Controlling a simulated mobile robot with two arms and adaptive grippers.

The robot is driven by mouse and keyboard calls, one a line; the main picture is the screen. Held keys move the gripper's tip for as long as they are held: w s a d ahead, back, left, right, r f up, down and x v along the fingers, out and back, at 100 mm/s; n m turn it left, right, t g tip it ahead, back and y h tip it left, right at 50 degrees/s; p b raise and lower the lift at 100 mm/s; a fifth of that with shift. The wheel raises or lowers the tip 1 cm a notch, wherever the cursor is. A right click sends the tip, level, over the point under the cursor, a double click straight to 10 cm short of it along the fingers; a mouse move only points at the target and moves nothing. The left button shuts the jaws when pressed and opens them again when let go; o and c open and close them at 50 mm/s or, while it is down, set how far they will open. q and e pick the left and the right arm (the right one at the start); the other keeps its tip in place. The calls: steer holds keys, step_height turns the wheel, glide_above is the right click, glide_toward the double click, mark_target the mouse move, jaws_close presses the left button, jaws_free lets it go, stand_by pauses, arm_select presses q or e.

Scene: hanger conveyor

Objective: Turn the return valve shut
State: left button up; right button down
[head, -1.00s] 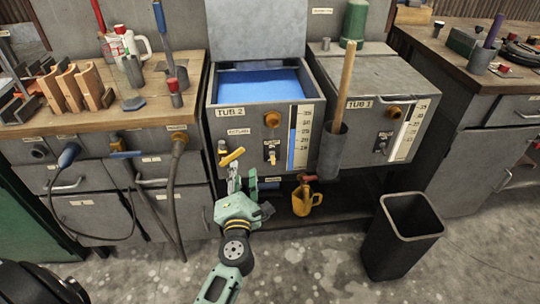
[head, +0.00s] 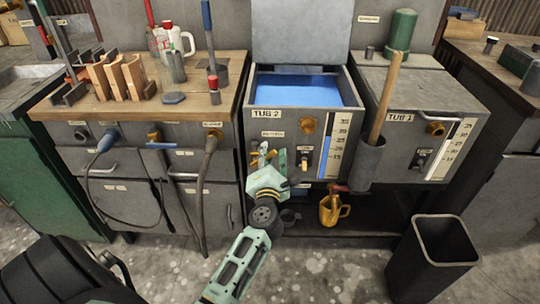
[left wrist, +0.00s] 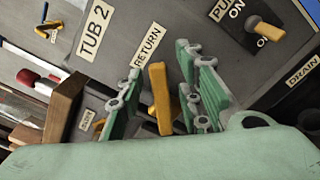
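Tub 2 (head: 282,125) is a grey tank with blue liquid, and its RETURN label sits at the front left. The return valve's yellow lever (head: 256,160) is below that label, partly hidden by my left gripper (head: 268,163). In the left wrist view, the yellow lever (left wrist: 160,98) stands between the two green fingers of my left gripper (left wrist: 163,95). The fingers are apart, with a visible gap on the lever's left. The lever is close to the right finger; I cannot tell if they touch. My right gripper is not in view.
The pump switch (left wrist: 263,30) and DRAIN label are right of the valve. A black bin (head: 445,230) is at right. Hoses (head: 205,190) hang on the left cabinet.

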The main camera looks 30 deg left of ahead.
arm_select(q)
steer(key=shift+c, duration=0.2)
jaws_close()
steer(key=shift+w, duration=0.1)
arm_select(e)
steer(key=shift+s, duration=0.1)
